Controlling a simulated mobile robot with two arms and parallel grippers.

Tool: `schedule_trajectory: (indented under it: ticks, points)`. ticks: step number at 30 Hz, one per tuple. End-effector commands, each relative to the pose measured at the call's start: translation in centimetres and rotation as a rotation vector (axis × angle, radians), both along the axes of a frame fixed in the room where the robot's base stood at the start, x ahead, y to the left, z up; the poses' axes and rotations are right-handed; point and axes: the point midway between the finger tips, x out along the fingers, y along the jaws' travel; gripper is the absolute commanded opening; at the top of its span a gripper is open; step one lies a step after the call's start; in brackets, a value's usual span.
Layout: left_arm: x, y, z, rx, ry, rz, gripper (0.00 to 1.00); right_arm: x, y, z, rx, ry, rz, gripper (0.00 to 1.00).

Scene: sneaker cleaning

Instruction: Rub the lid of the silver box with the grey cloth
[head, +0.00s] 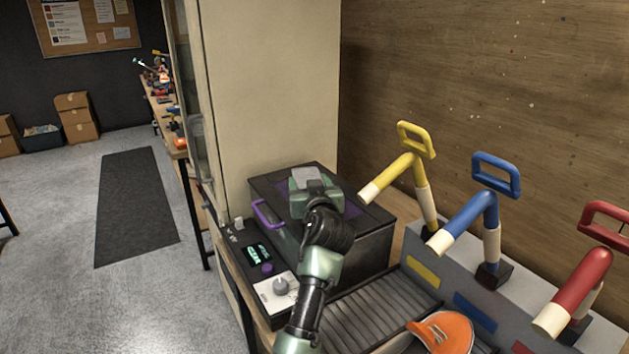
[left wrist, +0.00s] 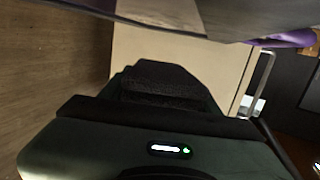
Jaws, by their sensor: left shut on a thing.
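A dark box (head: 347,257) with a purple handle (head: 266,214) stands against the cream panel in the head view. It looks near black rather than silver, and its lid has purple patches. My left gripper (head: 309,186) is over the lid, shut on a small light grey piece that appears to be the grey cloth (head: 306,174). I cannot tell whether the cloth touches the lid. In the left wrist view, the dark gripper (left wrist: 155,80) fills the middle and hides what it grips. My right gripper is not in view.
A control panel with a knob (head: 281,287) is in front of the box. A ribbed conveyor (head: 375,312) and an orange shoe (head: 446,332) are lower right. Yellow (head: 407,172), blue (head: 480,212) and red (head: 583,285) levers stand at right. A wooden wall (head: 480,80) closes the back.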

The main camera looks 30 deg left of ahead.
Motion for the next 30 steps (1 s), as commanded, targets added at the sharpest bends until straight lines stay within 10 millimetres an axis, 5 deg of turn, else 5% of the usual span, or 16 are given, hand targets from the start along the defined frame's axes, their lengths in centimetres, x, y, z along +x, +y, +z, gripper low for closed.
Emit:
schedule_trajectory:
  ticks: [1,30]
  points:
    - [-0.6,0.3,-2.9,-0.002,0.059,0.014,0.22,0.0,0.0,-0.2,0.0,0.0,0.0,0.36]
    - [4.1,-3.4,-1.8,-0.007,0.036,0.003,0.22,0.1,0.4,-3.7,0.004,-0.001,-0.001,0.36]
